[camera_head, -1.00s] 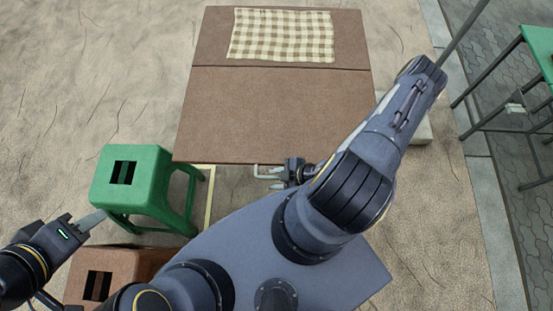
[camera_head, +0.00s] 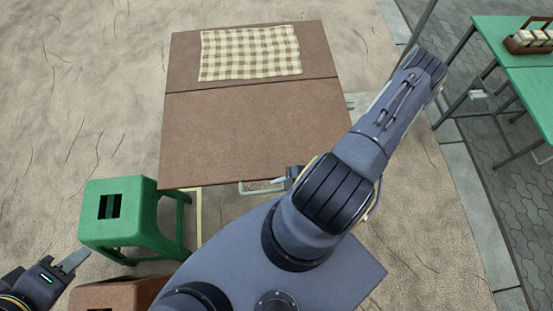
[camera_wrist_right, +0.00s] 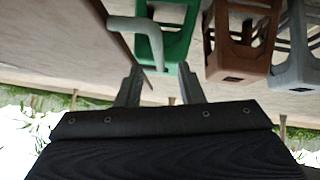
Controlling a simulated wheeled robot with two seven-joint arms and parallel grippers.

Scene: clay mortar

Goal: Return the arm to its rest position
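My right arm (camera_head: 330,190) reaches up and to the right across the head view, beside the brown table (camera_head: 255,130). Its gripper (camera_head: 288,180) is mostly hidden behind the arm, near the table's front edge. In the right wrist view the two fingers of the right gripper (camera_wrist_right: 160,85) stand apart with nothing between them. My left gripper (camera_head: 72,262) is at the lower left, in front of the green stool (camera_head: 118,205); I cannot make out a gap between its fingers.
A checked cloth (camera_head: 250,52) lies on the table's far part. A pale bar (camera_head: 262,188) shows at the front edge. A brown stool (camera_head: 115,293) is at the lower left. A green table (camera_head: 495,40) with a brown caddy (camera_head: 530,38) stands at right. Sandy ground left is clear.

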